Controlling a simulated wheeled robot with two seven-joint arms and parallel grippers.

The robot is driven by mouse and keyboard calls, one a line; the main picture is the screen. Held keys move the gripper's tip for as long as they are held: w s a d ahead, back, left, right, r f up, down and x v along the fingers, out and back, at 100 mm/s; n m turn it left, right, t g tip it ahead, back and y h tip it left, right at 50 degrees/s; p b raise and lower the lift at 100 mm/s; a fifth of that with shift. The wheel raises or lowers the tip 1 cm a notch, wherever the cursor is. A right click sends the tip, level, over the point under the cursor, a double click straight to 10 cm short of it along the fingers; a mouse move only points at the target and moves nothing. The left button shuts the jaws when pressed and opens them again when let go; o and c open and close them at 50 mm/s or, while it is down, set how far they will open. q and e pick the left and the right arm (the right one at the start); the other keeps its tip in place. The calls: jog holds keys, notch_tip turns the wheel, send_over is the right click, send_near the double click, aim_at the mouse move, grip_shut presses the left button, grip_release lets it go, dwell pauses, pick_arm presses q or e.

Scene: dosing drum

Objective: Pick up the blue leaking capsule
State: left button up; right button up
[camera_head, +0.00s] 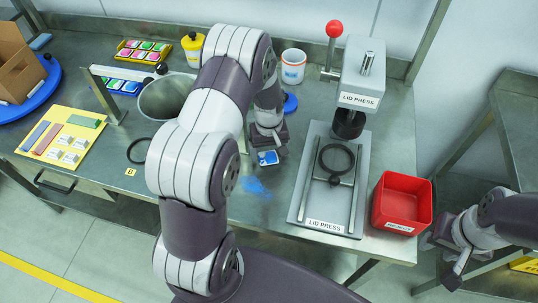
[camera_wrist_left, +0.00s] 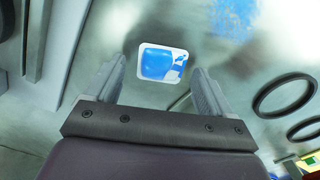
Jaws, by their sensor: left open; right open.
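The blue capsule (camera_head: 268,157) lies on the steel table in the head view, right by my left gripper (camera_head: 270,146). In the left wrist view the capsule (camera_wrist_left: 162,63) is a rounded white square with a blue face and a white-and-blue patch at one side. My left gripper (camera_wrist_left: 160,85) is open, with the capsule in line with the gap between its fingers and slightly beyond the tips. A blue smear (camera_head: 256,188) is on the table near the capsule, and it also shows in the left wrist view (camera_wrist_left: 235,17). My right gripper (camera_head: 447,262) is open and empty, off the table at the right.
The lid press (camera_head: 297,207) stands right of the capsule, with a red bin (camera_head: 403,202) beyond it. A grey drum (camera_head: 168,97), a white cup (camera_head: 293,66) and a yellow pot (camera_head: 193,48) stand behind. A black ring (camera_head: 139,151) lies left of my arm.

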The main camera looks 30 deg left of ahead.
pick_arm(q)
jog(key=shift+f, duration=0.5)
jog(key=shift+a+f, duration=0.1)
jog(key=c, duration=1.1)
